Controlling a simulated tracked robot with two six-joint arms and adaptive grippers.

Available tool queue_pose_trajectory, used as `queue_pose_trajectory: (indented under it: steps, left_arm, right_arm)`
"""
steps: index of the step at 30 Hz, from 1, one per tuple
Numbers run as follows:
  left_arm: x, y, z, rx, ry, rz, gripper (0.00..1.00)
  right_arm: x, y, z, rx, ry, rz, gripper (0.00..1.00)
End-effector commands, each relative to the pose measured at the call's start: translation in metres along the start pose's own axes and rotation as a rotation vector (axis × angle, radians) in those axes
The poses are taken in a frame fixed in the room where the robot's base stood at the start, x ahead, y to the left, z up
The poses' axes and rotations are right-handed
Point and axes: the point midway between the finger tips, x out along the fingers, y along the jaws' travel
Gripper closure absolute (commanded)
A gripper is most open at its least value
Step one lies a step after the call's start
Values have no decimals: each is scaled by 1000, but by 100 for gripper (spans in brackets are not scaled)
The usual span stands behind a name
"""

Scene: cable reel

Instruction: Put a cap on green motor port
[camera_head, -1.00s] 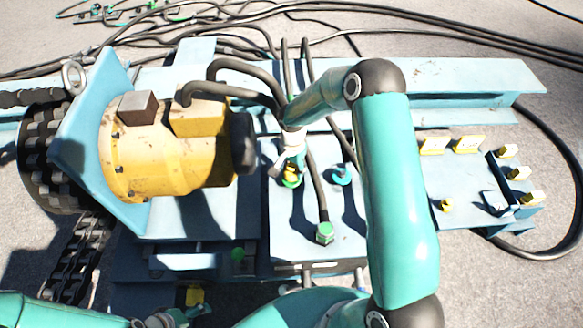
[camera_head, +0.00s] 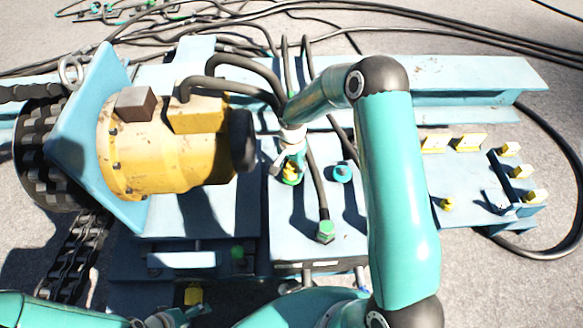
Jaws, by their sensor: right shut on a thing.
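My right gripper (camera_head: 289,168) points down at the teal plate right of the yellow motor (camera_head: 165,145). It is shut on a small yellow cap (camera_head: 290,177). Green shows around the cap's lower part, at a port on the plate; I cannot tell how far the cap sits on it. Another green fitting (camera_head: 326,231) with a black hose stands nearer on the plate, and a teal round fitting (camera_head: 342,173) stands to the right. My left gripper (camera_head: 188,314) is low at the bottom left, partly cut off; its jaws are unclear.
Several yellow caps or tags (camera_head: 468,142) stand on the teal shelf (camera_head: 455,185) at the right. Black hoses arch over the plate beside my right gripper. A dark chain (camera_head: 80,262) hangs at the left. My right arm hides part of the plate.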

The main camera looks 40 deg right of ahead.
Motion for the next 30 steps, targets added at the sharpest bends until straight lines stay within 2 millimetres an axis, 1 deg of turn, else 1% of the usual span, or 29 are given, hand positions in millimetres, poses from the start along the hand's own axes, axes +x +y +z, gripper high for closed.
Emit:
queue_pose_trajectory:
  steps: [6,12,21,22,27,30]
  left_arm:
    - [6,-2,0,0,0,0,23]
    - [7,-3,0,0,0,0,23]
    - [12,-4,0,0,0,0,23]
    - [12,-4,0,0,0,0,23]
    - [11,-4,0,0,0,0,23]
    - [11,-4,0,0,0,0,23]
  right_arm:
    - [1,0,0,1,0,0,87]
    - [0,0,-1,1,0,0,87]
    - [6,1,-1,1,0,0,87]
    - [5,0,-1,1,0,0,50]
    - [4,1,-1,2,0,0,23]
    - [5,1,-1,2,0,0,23]
